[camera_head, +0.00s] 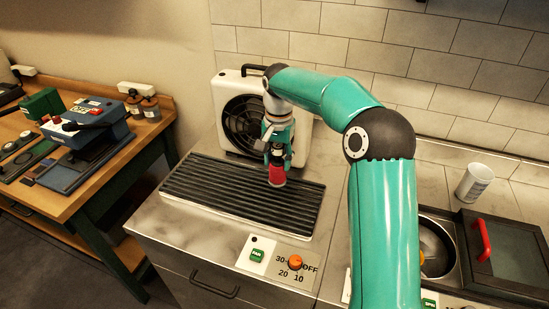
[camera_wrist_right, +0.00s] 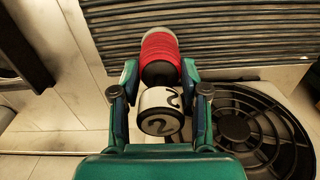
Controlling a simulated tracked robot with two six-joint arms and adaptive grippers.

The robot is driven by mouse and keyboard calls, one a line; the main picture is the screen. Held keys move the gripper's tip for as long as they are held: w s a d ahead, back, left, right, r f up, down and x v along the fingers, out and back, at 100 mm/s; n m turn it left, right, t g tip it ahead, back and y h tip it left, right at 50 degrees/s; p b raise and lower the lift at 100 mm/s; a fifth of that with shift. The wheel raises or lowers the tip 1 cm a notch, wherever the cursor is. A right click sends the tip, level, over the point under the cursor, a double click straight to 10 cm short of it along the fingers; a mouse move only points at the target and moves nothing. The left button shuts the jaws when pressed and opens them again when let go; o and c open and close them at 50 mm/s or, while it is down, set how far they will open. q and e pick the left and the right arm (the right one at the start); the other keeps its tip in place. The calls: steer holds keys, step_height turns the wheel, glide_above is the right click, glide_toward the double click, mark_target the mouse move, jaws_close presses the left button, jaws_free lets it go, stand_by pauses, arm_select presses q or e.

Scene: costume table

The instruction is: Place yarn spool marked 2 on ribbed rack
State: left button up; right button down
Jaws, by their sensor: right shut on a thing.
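The yarn spool marked 2 (camera_wrist_right: 160,58) has red yarn and a white end band with a dark 2. My right gripper (camera_head: 275,152) is shut on it. In the right wrist view, the fingers of my right gripper (camera_wrist_right: 160,97) are on both sides of the spool's white end. In the head view, the red spool (camera_head: 277,174) hangs upright over the right part of the ribbed rack (camera_head: 215,195), a black slatted top on a white base. I cannot tell whether its lower end touches the slats. My left gripper is not in view.
A white fan unit (camera_head: 226,92) stands right behind the rack. A panel with a green button (camera_head: 257,255) and an orange knob (camera_head: 295,262) is in front. A white cup (camera_head: 474,182) and a pot (camera_head: 436,245) are at the right. Most of the rack is clear.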

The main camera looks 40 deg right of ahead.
mark_target(279, 176)
step_height(279, 176, down, 4)
steer(key=b, duration=0.3)
steer(key=shift+s+d+r, duration=0.1)
steer(key=shift+f+b, duration=0.45)
steer(key=shift+f, duration=0.4)
steer(key=shift+f, duration=0.4)
steer(key=c, duration=0.5)
jaws_free()
steer(key=shift+o, duration=0.2)
steer(key=o, duration=0.4)
steer(key=shift+c, duration=0.2)
steer(key=shift+r, duration=0.1)
